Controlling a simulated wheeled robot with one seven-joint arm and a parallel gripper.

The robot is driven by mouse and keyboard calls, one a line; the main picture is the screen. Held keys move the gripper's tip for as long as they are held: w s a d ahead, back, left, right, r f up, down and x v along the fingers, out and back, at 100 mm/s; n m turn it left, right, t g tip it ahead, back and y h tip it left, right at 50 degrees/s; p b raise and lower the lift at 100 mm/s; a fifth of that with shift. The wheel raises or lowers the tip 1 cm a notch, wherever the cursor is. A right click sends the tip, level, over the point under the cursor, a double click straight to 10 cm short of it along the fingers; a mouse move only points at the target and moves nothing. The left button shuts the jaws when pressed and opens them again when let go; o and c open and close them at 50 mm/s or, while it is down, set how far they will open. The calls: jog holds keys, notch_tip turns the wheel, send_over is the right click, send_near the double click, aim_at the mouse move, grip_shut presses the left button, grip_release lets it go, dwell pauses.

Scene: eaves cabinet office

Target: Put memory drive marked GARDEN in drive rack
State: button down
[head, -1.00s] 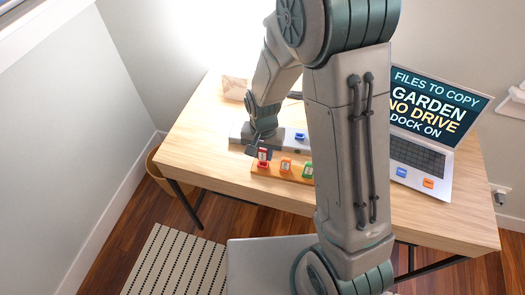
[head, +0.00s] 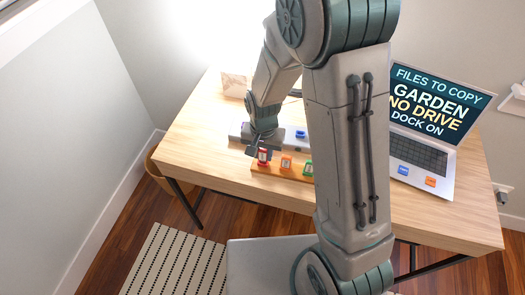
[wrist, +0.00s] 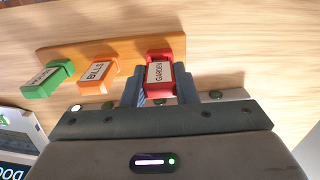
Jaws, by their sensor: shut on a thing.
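The red memory drive marked GARDEN (wrist: 158,74) is between the two fingers of my gripper (wrist: 160,88) in the wrist view, its label readable. In the head view the red drive (head: 263,156) is at the left end of the orange-brown wooden drive rack (head: 274,171). My gripper (head: 259,148) is shut on it from above. I cannot tell whether the drive is seated in the rack or slightly above it. An orange drive marked BILLS (wrist: 98,71) and a green drive (wrist: 47,79) stand along the same rack; the green label is hard to read.
The laptop (head: 422,125) at right reads "FILES TO COPY GARDEN NO DRIVE DOCK ON". My arm hides the table's middle. The table's front left (head: 215,165) is clear.

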aim_at(263, 150)
jog(key=shift+f+b, duration=0.4)
jog(key=shift+f, duration=0.2)
jog(key=c, duration=1.1)
grip_release()
jog(key=shift+o, duration=0.2)
notch_tip(263, 150, up, 14)
jog(key=shift+f, duration=0.1)
jog(key=s+d+r+n+t, duration=0.3)
jog(key=s+d+r, duration=0.5)
jog(key=s+d, duration=0.3)
jog(key=shift+s+d, duration=0.4)
jog(key=shift+s, duration=0.25)
